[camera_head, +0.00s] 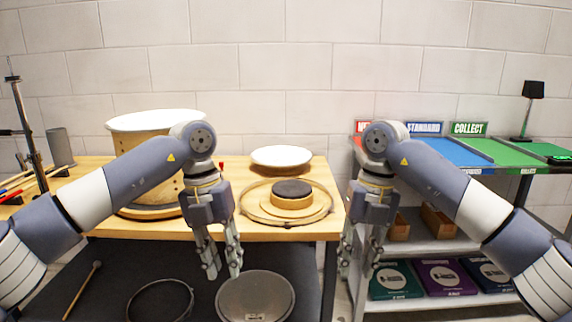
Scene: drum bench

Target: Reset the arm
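My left gripper (222,268) hangs with its fingers pointing down in front of the wooden bench (245,229). Its fingertips are apart, with nothing visible between them. My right gripper (356,268) also points down, in front of the gap between the bench and the shelf unit. Its fingers are apart and look empty. Both arms are bent at the elbow and come in from the lower corners of the picture.
A drum (150,122) stands on the bench, partly hidden by my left arm. A wooden hoop (252,212) surrounds a round dark-topped block (292,190), with a white drumhead (281,156) behind. A grey disc (256,298) lies low in front. Shelves (430,246) stand at right.

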